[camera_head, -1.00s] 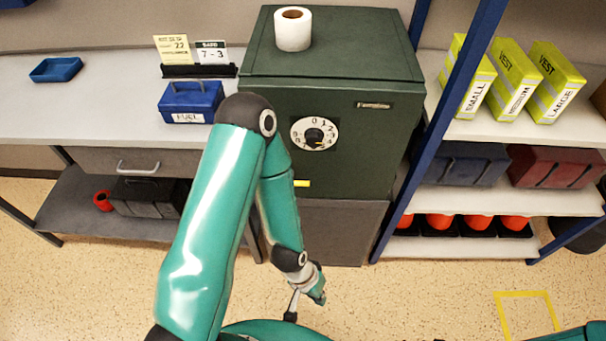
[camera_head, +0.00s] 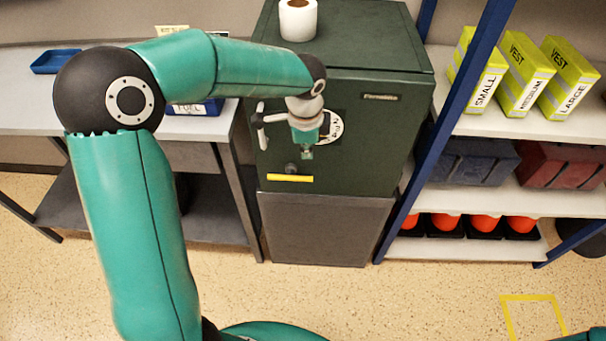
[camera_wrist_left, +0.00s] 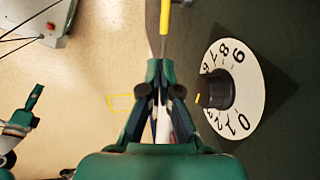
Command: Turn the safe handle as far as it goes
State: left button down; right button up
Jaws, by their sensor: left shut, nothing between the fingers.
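The dark green safe (camera_head: 375,135) stands on a grey cabinet. Its handle, a yellow bar (camera_head: 290,178) with a dark hub, lies about level low on the door's left side. The yellow bar (camera_wrist_left: 165,18) also shows at the top of the left wrist view, just beyond the fingertips. The white number dial (camera_head: 334,128) is partly behind my left gripper (camera_head: 306,154); it shows whole in the left wrist view (camera_wrist_left: 244,85). My left gripper is shut and empty, in front of the door above the handle. Contact is not visible. A part like my right gripper (camera_wrist_left: 20,122) shows at the left wrist view's left edge, its jaws unclear.
A white paper roll (camera_head: 298,20) stands on the safe. A desk (camera_head: 30,110) is at the left, with a blue tray (camera_head: 55,62) and a blue box (camera_head: 195,107) partly behind my arm. A blue-framed shelf (camera_head: 480,205) stands close at the right.

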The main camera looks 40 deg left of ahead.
aim_at(305, 178)
pick_arm(q)
jog(key=shift+a+r, duration=0.4)
jog(key=shift+r, duration=0.2)
jog(key=f, duration=0.4)
jog(key=w+a+f, duration=0.1)
jog(key=f, duration=0.4)
jog(key=w+f, duration=0.1)
jog(key=f, duration=0.4)
jog(key=shift+w+a, duration=0.15)
